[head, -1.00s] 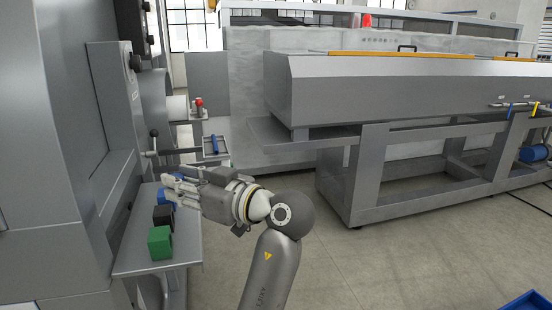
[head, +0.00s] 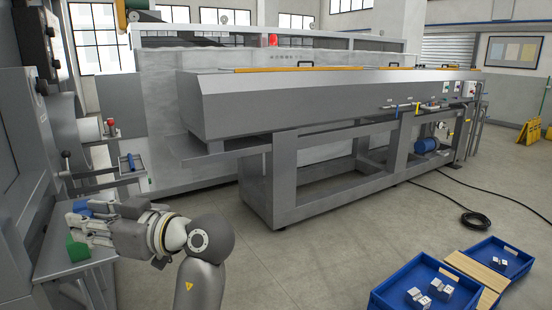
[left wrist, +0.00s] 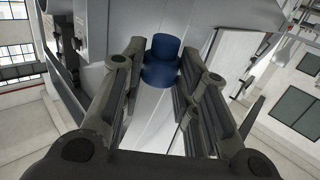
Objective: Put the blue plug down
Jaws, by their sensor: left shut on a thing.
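The blue plug (left wrist: 163,62) is a blue stepped cylinder between the fingers of my left gripper (left wrist: 165,85) in the left wrist view. The gripper is shut on it. In the head view my left gripper (head: 84,224) is at the far left, over the small grey shelf (head: 50,263) on the machine's side. A blue part (head: 82,208) shows at its fingers there, partly covered. A green block (head: 78,247) sits on the shelf just below the gripper. My right gripper is not in view.
A long grey machine (head: 330,95) on a frame stands behind. Blue trays (head: 425,270) with small metal parts and a wooden board (head: 478,270) lie at the lower right. A black cable (head: 475,218) lies on the floor. The middle floor is clear.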

